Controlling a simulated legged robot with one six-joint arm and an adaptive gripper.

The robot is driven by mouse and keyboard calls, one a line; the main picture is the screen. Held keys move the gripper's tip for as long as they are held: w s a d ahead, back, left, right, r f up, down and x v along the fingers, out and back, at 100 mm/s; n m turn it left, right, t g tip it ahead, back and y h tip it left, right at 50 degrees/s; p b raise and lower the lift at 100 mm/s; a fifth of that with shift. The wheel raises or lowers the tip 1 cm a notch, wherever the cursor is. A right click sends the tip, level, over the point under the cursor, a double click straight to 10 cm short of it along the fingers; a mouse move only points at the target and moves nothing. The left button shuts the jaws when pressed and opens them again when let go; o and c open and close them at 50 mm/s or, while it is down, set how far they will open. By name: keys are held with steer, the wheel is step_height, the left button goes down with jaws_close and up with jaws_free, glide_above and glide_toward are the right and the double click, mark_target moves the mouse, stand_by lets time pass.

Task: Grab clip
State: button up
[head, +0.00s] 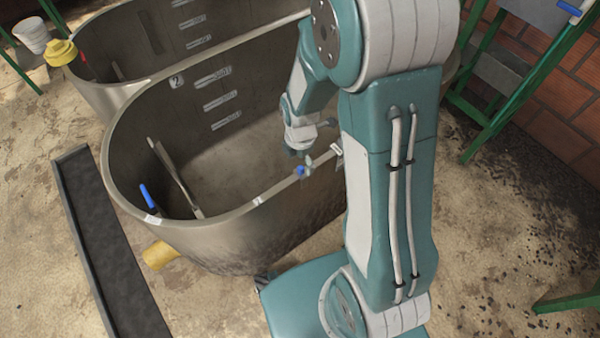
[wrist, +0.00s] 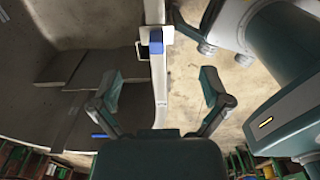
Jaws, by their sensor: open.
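A small blue clip (head: 300,171) sits on the near rim of the metal tank (head: 270,222) in the head view. In the wrist view the blue clip (wrist: 156,47) shows on the pale rim strip (wrist: 160,90), beside a white piece. My gripper (head: 299,155) is just above the rim, close to the clip. In the wrist view my gripper (wrist: 160,75) is open and empty, with one finger on each side of the rim. The clip lies slightly beyond the fingertips in that picture, roughly centred between them. Contact is not visible.
A blue-handled tool (head: 147,197) leans inside the tank at the left. A second tank (head: 110,50) with a yellow item (head: 60,52) stands behind. A dark channel (head: 105,250) runs along the floor at left. Green metal legs (head: 520,95) stand at right.

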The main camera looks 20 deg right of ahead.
mark_target(300, 167)
steer(key=f, duration=0.7)
steer(key=shift+w+d+f, duration=0.1)
steer(key=shift+w+f, duration=0.1)
steer(key=shift+w, duration=0.1)
steer(key=c, duration=1.1)
